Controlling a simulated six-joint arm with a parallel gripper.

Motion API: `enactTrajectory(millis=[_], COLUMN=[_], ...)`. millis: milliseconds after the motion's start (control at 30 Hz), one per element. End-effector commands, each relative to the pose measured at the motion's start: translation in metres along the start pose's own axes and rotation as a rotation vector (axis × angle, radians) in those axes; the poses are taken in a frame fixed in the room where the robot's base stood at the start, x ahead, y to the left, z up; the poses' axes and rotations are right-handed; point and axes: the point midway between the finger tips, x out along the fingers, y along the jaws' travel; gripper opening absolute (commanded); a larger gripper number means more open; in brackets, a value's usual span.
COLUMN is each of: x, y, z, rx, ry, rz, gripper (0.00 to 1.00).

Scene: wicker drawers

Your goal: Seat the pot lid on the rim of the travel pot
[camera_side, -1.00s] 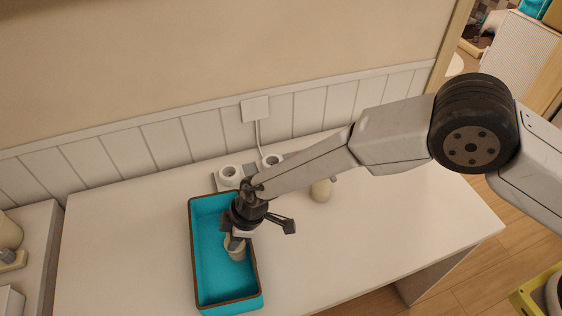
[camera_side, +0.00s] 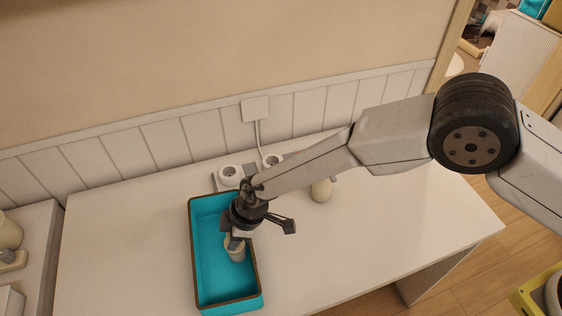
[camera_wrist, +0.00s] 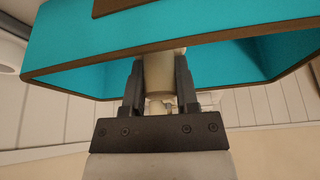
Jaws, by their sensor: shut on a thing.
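My gripper (camera_side: 236,242) points down inside the turquoise tray, shut on a small pale piece that I take for the pot lid; fingers and wrist hide most of it. In the wrist view a cream piece (camera_wrist: 163,75) shows between the two dark fingers. A cream, cup-like body, seemingly the travel pot (camera_side: 237,254), is directly under the fingertips in the tray. I cannot tell where lid and pot meet, or whether the lid is touching or level on the rim.
The turquoise tray (camera_side: 193,232) has tall walls with a brown rim close around my gripper. A cream container (camera_side: 321,190) stands on the white table to the right. White round items (camera_side: 229,172) stand behind the tray. The right of the table is clear.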

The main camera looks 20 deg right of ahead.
Motion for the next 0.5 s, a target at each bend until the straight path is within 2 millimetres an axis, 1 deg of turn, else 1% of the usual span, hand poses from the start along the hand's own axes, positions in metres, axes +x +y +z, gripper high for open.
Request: enactTrajectory(millis=[500], x=[0.0046], y=[0.0001], z=[0.0016], rx=[0.0], ry=[0.0], rz=[0.0], gripper=[0.0])
